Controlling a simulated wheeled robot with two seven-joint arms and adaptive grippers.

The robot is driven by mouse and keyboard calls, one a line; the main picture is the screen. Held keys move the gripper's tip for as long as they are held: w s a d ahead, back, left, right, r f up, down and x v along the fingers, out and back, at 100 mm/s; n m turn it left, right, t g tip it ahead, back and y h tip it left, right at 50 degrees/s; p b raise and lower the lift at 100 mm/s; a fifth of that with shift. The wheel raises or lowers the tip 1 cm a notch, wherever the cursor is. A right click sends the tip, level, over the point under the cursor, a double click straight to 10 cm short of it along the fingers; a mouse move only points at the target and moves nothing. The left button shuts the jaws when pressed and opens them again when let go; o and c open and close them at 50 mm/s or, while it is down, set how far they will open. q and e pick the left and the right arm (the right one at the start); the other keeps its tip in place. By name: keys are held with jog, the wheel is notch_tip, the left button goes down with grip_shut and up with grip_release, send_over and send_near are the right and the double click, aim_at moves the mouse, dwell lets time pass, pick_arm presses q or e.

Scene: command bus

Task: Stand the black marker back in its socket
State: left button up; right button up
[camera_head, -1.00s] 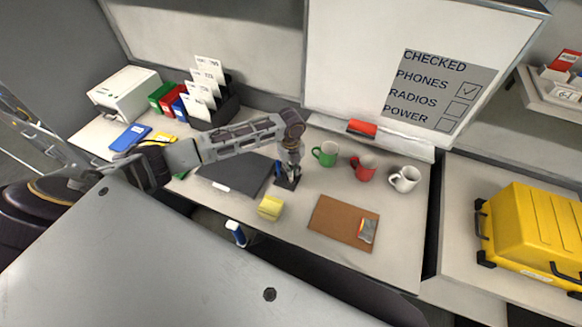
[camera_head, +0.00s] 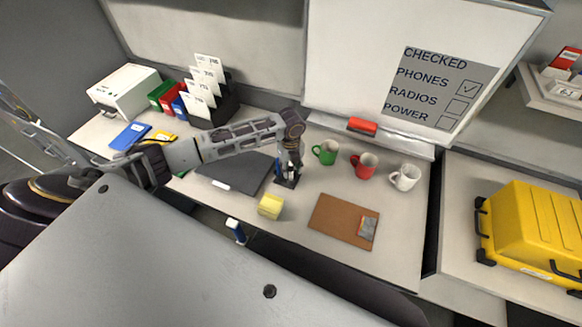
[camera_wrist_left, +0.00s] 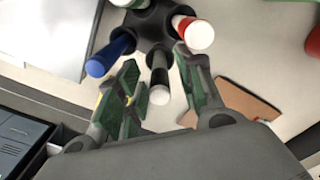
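The black marker (camera_wrist_left: 159,72) is in the left wrist view, its white end toward the camera and its other end at the dark marker holder (camera_wrist_left: 152,22). How deep it sits there I cannot tell. My left gripper (camera_wrist_left: 156,55) is open, one green-padded finger on each side of the black marker, with gaps showing. A blue marker (camera_wrist_left: 110,52), a red marker (camera_wrist_left: 192,32) and a green-ended marker (camera_wrist_left: 128,3) surround it in the holder. In the head view my left gripper (camera_head: 288,168) is down over the holder (camera_head: 287,183), hiding most of it. My right gripper is not in view.
Green (camera_head: 326,152), red (camera_head: 364,165) and white (camera_head: 405,177) mugs stand right of the holder. A yellow block (camera_head: 270,206), a brown board (camera_head: 335,219) and a dark flat case (camera_head: 235,176) lie around it. A whiteboard (camera_head: 350,60) rises behind.

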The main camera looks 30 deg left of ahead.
pick_arm(q)
jog(key=shift+r, duration=0.15)
jog(key=shift+r, duration=5.85)
jog(key=shift+s+f, duration=0.1)
